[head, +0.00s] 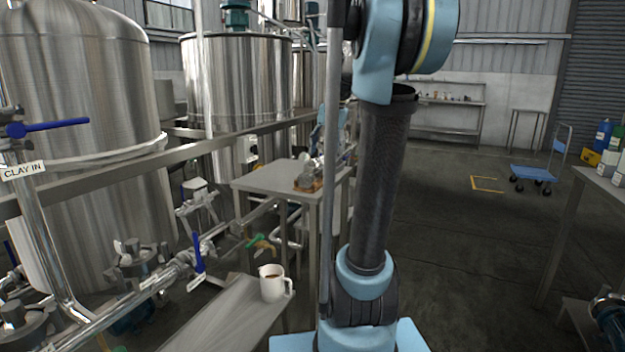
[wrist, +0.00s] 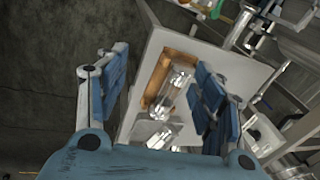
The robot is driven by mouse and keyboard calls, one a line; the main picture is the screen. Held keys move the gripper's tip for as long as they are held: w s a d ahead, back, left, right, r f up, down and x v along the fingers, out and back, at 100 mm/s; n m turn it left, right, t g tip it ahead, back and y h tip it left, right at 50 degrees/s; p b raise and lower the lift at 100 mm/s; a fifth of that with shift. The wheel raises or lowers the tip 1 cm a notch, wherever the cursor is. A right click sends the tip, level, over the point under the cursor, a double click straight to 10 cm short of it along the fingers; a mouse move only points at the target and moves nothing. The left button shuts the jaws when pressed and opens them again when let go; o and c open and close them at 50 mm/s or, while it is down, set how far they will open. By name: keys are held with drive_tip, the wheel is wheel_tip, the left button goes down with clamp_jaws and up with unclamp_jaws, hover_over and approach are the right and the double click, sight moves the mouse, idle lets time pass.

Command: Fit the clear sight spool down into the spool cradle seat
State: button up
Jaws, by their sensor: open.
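A clear cylindrical spool (wrist: 173,90) with shiny ends lies on a small steel table in the wrist view, on or against an orange-brown holder (wrist: 152,80). The holder also shows in the head view (head: 308,186). A shiny metal piece (wrist: 157,132) sits close to the spool's near end, partly hidden by my gripper's body. I cannot tell which of these is the cradle seat. My gripper (wrist: 162,65) is open and empty above the table, with one finger on each side of the holder and spool. In the head view my arm hides most of it.
The steel table (head: 268,178) has a bare top left of the holder. Pipes and valves run beside it, and large steel tanks (head: 245,80) stand behind. A white mug (head: 272,283) is on a nearer bench. A blue cart (head: 532,172) stands on open floor at right.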

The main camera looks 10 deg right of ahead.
wheel_tip(320, 180, up, 4)
drive_tip(key=f+m, duration=0.1)
drive_tip(key=m, duration=0.1)
hover_over(313, 171)
drive_tip(key=s+d, duration=0.3)
drive_tip(key=d, duration=0.1)
drive_tip(key=shift+y, duration=0.3)
drive_tip(key=x, duration=0.7)
drive_tip(key=w+x, duration=0.1)
drive_tip(key=x, duration=0.3)
drive_tip(key=shift+f, duration=0.15)
drive_tip(key=shift+a+x, duration=0.15)
drive_tip(key=shift+x, duration=1.2)
drive_tip(key=shift+a+x, duration=0.15)
drive_tip(key=shift+x, duration=1.15)
clamp_jaws()
